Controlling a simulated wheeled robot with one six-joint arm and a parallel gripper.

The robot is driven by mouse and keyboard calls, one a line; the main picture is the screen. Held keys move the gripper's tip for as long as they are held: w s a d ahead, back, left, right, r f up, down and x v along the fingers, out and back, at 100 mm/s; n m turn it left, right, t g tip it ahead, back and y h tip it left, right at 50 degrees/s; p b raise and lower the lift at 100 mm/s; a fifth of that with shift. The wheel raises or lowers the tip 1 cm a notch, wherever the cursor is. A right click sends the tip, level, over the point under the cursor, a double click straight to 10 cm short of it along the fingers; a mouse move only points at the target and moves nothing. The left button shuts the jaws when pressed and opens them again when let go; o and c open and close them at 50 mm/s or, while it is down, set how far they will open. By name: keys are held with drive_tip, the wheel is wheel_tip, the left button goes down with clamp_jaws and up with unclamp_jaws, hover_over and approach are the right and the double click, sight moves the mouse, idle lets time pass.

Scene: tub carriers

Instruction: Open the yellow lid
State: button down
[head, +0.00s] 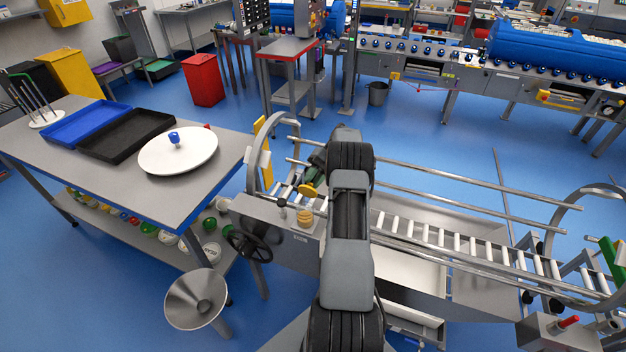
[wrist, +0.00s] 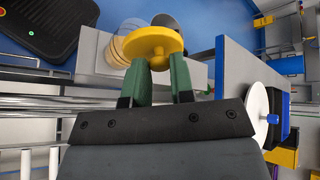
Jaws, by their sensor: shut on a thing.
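The yellow lid (wrist: 142,46) is a round disc with a raised knob. In the wrist view my gripper (wrist: 158,64) has its two green fingers shut on it. In the head view the yellow lid (head: 307,190) shows left of my arm, with the fingers mostly hidden behind my wrist. A tan ringed round container (head: 305,217) stands on the grey metal ledge just below the lid in the picture. In the wrist view the container (wrist: 122,45) is partly covered by the lid. The lid looks offset from it; I cannot tell the gap in height.
A roller conveyor (head: 440,235) with curved steel rails runs right of my arm. A black handwheel (head: 250,245) sticks out at the ledge's left end. A grey table (head: 215,178) on the left holds a white disc with a blue knob (head: 185,155) and two trays.

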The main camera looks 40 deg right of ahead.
drive_tip(key=c, duration=1)
unclamp_jaws()
drive_tip(key=s+r, duration=0.1)
drive_tip(key=r, duration=0.2)
drive_tip(key=s+a+r, duration=0.1)
drive_tip(key=r, duration=0.2)
drive_tip(key=s+a+r, duration=0.1)
drive_tip(key=s+r, duration=0.1)
drive_tip(key=shift+a+r+b, duration=0.25)
drive_tip(key=shift+r+b, duration=0.15)
drive_tip(key=shift+s+a+r+b, duration=0.35)
drive_tip(key=shift+s+a+r, duration=0.4)
drive_tip(key=shift+s, duration=0.6)
drive_tip(key=shift+s+a+r+b, duration=0.3)
drive_tip(key=shift+s+a+r, duration=0.45)
drive_tip(key=shift+s, duration=0.6)
drive_tip(key=shift+s+a+r+b, duration=0.35)
drive_tip(key=shift+s+a+r, duration=0.4)
drive_tip(key=shift+s, duration=0.6)
drive_tip(key=shift+a+f, duration=0.15)
drive_tip(key=shift+a, duration=0.05)
